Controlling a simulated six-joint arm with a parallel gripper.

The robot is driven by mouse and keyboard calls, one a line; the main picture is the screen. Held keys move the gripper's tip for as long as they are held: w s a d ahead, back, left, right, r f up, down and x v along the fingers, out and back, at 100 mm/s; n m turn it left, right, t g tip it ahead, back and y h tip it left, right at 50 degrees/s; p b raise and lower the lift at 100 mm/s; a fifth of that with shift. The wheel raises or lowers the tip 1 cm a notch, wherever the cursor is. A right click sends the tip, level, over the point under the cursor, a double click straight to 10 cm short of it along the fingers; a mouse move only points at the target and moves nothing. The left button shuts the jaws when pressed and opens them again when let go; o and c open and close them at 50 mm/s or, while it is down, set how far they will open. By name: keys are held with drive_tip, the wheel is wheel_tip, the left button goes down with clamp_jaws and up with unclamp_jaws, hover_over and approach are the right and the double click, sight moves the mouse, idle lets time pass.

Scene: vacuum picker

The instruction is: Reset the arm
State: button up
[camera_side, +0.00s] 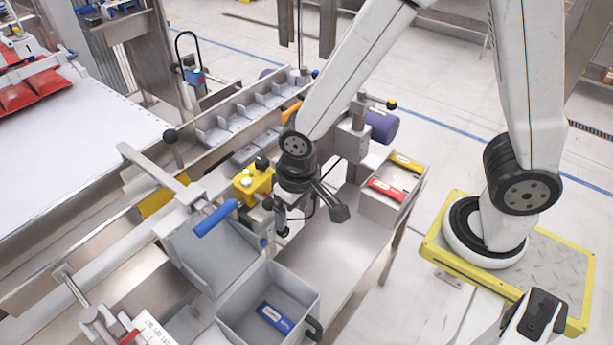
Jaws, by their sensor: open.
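My gripper (281,222) hangs at the end of my white arm, near the middle of the side view. It points down, above the work surface and just right of a yellow block with a dark knob (252,183). Nothing can be seen held in it. Its fingertips are small and dark here, and parts of them merge with the machine behind.
A grey bin with a blue item (303,305) stands below my gripper. A box with red and yellow items (366,207) stands to the right. A blue-handled lever (216,218) is close on the left. The bare metal table (335,250) between the bins is clear.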

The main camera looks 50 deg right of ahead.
drive_tip(key=s+d+r+t, duration=0.1)
drive_tip(key=d+r, duration=0.3)
drive_tip(key=d, duration=0.8)
drive_tip(key=shift+s+d+r, duration=0.3)
drive_tip(key=shift+s+r, duration=0.05)
drive_tip(key=shift+s, duration=0.15)
